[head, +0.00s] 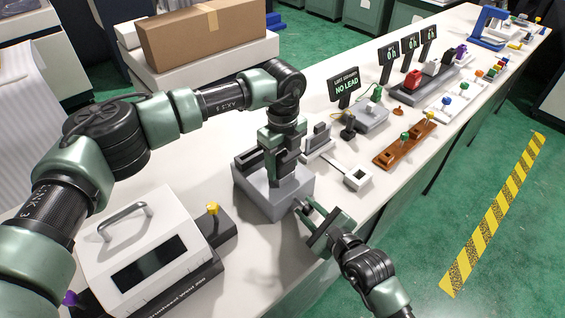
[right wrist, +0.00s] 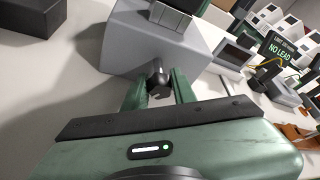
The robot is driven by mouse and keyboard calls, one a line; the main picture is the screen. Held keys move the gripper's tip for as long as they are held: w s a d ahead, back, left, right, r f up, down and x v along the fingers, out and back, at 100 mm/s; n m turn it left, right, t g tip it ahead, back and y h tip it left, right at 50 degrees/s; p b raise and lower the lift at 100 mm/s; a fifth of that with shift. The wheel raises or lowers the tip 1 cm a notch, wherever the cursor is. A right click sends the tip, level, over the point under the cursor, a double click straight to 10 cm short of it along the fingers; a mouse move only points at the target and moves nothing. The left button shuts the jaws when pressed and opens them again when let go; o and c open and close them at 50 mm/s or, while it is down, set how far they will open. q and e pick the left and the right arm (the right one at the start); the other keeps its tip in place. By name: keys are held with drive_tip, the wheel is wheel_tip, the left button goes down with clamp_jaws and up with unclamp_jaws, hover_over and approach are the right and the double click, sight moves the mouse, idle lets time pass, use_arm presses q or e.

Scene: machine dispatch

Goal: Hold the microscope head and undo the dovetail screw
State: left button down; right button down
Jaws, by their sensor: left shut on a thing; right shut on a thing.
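The microscope head shows as a pale grey block (head: 262,203) near the front edge of the bench; it also fills the top middle of the right wrist view (right wrist: 150,40). My left gripper (head: 284,180) points down from above and is shut on the head's upper part, which its fingers largely hide. The dovetail screw (right wrist: 157,76) is a small dark knob on the block's near side. My right gripper (right wrist: 158,92) comes from the front right, with its fingers shut on the screw from both sides. In the head view the fingers (head: 304,210) partly hide the screw.
A white instrument case (head: 140,240) with a handle stands at the left, beside a dark block with a yellow knob (head: 212,208). A "NO LEAD" display (head: 345,87) and several small fixtures stand behind. A brown rack (head: 404,145) lies farther right. The bench edge is close to my right gripper.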

drive_tip(key=shift+f+n, duration=0.15)
drive_tip(key=shift+n, duration=0.15)
drive_tip(key=shift+n+t+h, duration=0.4)
drive_tip(key=shift+n+t, duration=0.3)
drive_tip(key=shift+n, duration=0.2)
drive_tip(key=c, duration=1.1)
unclamp_jaws()
drive_tip(key=shift+o, duration=0.2)
drive_tip(key=shift+d, duration=0.1)
drive_tip(key=shift+s+d, duration=1.4)
drive_tip(key=shift+s, duration=0.05)
drive_tip(key=shift+w, duration=0.1)
drive_tip(key=shift+c, duration=0.4)
